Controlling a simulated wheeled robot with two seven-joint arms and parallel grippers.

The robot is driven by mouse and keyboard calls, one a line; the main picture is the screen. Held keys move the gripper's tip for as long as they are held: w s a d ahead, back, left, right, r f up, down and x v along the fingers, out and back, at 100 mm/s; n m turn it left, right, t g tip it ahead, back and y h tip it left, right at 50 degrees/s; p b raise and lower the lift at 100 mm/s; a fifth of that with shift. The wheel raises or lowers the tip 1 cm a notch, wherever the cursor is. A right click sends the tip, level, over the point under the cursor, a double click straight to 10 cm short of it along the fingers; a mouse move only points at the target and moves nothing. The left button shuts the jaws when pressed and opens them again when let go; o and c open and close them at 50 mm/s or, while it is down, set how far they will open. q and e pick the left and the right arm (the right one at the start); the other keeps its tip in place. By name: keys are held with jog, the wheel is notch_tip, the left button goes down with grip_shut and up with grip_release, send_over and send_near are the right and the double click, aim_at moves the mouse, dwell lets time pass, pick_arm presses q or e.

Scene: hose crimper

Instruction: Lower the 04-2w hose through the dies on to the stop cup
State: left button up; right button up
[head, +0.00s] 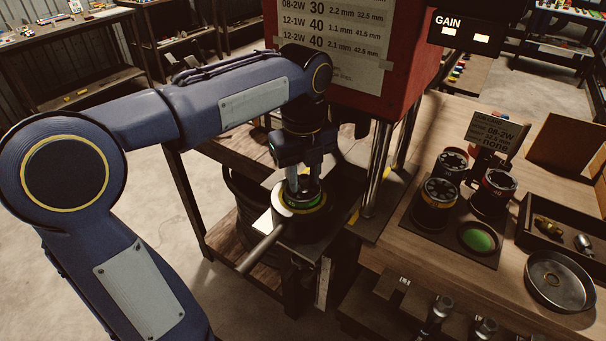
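My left gripper (303,178) points down into the press, right above the die ring. The die ring (303,200) shows a green band and a yellow rim in a dark round holder. The fingertips reach close to the die opening. Whether they are closed on a hose is too small and dark to tell. I cannot make out the 04-2w hose, and the stop cup is hidden beneath the dies. My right gripper is not in view.
The red press head (400,60) and steel columns (377,165) stand close to my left gripper. A grey rod (262,249) sticks out toward the front left.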

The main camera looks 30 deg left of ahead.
pick_arm(q)
jog(key=shift+o, duration=1.2)
jog(key=shift+s+f, duration=0.15)
jog(key=shift+f, duration=0.45)
jog(key=shift+r, duration=0.5)
notch_tip(320, 180, up, 8)
jog(key=shift+d+p, duration=0.15)
jog(key=shift+p, duration=0.45)
